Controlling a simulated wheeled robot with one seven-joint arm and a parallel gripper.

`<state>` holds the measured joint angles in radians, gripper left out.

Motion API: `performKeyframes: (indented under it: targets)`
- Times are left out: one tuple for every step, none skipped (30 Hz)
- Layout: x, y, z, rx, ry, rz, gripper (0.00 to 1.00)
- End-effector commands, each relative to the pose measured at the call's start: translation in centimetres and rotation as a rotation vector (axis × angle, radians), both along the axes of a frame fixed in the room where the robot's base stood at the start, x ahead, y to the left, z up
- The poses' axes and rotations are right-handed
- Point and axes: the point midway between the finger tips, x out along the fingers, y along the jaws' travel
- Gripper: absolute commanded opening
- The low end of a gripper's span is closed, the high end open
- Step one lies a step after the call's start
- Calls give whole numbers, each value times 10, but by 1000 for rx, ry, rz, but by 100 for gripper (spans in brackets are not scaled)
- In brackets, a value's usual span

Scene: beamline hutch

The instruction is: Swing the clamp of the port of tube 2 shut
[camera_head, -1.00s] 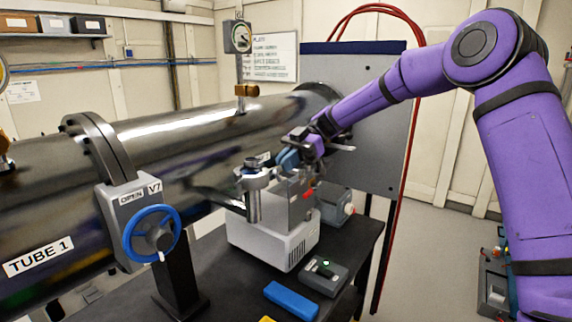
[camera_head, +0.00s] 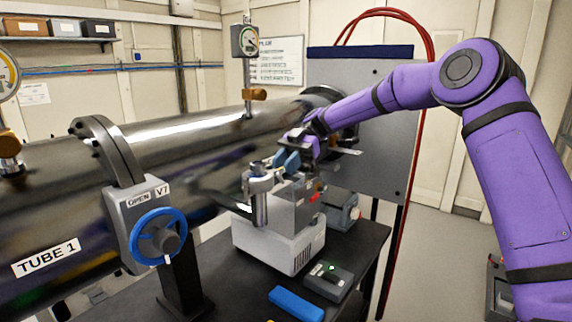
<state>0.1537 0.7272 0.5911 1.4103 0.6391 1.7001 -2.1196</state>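The long shiny steel tube (camera_head: 205,140) runs across the view; the part beyond the valve has no readable label here. A side port (camera_head: 259,183) with a metal flange stands on the near side of this part, above the pump. Its clamp is small and partly hidden by my gripper, so I cannot tell how far open it is. My gripper (camera_head: 288,160), with blue fingers, is just right of the port's top, close to it. I cannot tell whether it touches the clamp or how wide the fingers are.
A valve (camera_head: 148,215) marked OPEN V7 with a blue handwheel stands left of the port. A white pump (camera_head: 275,245) is below the port. A grey control box (camera_head: 330,280) and a blue block (camera_head: 296,303) lie on the black table (camera_head: 235,290). Red hoses hang behind my arm.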

Motion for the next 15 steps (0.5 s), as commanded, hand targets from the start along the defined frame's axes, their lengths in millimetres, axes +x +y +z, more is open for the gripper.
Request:
performKeyframes:
  targets:
    - [0, 0, 0, -1, 1, 1, 33]
    - [0, 0, 0, -1, 1, 1, 33]
    - [0, 0, 0, -1, 1, 1, 33]
    - [0, 0, 0, -1, 1, 1, 33]
    - [0, 0, 0, -1, 1, 1, 33]
    - [0, 0, -1, -2, 2, 1, 33]
    - [0, 0, -1, -2, 2, 1, 33]
    - [0, 0, -1, -2, 2, 1, 33]
    - [0, -1, 0, -2, 2, 1, 33]
    - [1, -2, 0, -2, 2, 1, 33]
    - [2, -3, 1, -2, 1, 0, 33]
    - [5, -4, 2, -1, 1, 1, 33]
    - [7, -6, 3, -1, 1, 0, 33]
    - [10, -9, 4, -1, 0, -1, 33]
    - [14, -12, 6, -1, 1, -2, 33]
